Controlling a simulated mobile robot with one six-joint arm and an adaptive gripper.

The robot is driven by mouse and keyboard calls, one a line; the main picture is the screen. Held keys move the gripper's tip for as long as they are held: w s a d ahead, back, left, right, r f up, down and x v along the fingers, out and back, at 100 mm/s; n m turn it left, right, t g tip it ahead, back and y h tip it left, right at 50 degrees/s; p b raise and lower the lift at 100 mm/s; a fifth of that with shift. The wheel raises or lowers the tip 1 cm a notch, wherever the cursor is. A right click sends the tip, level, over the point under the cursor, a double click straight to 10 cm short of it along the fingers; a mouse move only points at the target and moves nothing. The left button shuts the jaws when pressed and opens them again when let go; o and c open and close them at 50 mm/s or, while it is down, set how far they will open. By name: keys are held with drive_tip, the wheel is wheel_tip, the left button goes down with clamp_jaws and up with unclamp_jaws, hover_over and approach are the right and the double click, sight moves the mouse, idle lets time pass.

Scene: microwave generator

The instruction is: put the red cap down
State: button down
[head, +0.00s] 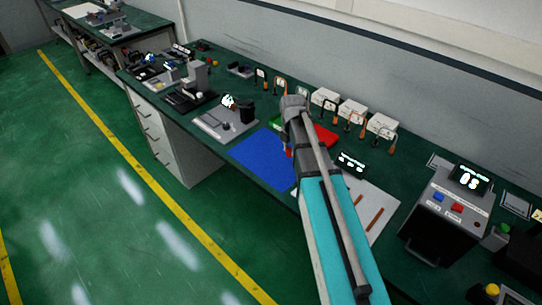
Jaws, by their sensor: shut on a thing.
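My arm reaches from the bottom of the head view over the workbench. My gripper (287,146) is at its far end, mostly hidden by the arm's wrist. It is shut on a small red thing, the red cap (288,153), of which only a sliver shows. The cap is over the right part of a blue mat (258,160). I cannot tell whether it touches the mat.
A red tray (327,136) and a green tray (275,122) lie behind the gripper, partly hidden. A grey plate with a black block (246,111) stands left. A grey device with a display (444,214) stands right. The blue mat's left part is clear.

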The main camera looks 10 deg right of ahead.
drive_tip(key=b, duration=0.5)
approach(272, 156)
drive_tip(key=s+d+r, duration=0.1)
drive_tip(key=s+r, duration=0.1)
drive_tip(key=s, duration=0.2)
drive_tip(key=f+b, duration=0.1)
drive_tip(key=w+f+b, duration=0.2)
drive_tip(key=shift+w+a+f, duration=0.15)
drive_tip(key=shift+a+f, duration=0.1)
drive_tip(key=shift+f, duration=0.1)
drive_tip(key=shift+w+a+f+b, duration=0.15)
drive_tip(key=shift+w+f+b, duration=0.3)
drive_tip(key=shift+w+f, duration=0.05)
drive_tip(key=shift+w+a+f+b, duration=0.15)
drive_tip(key=shift+w+f+b, duration=0.3)
drive_tip(key=shift+f+b, duration=0.3)
drive_tip(key=shift+s+f+b, duration=0.1)
drive_tip(key=shift+f+b, duration=1.15)
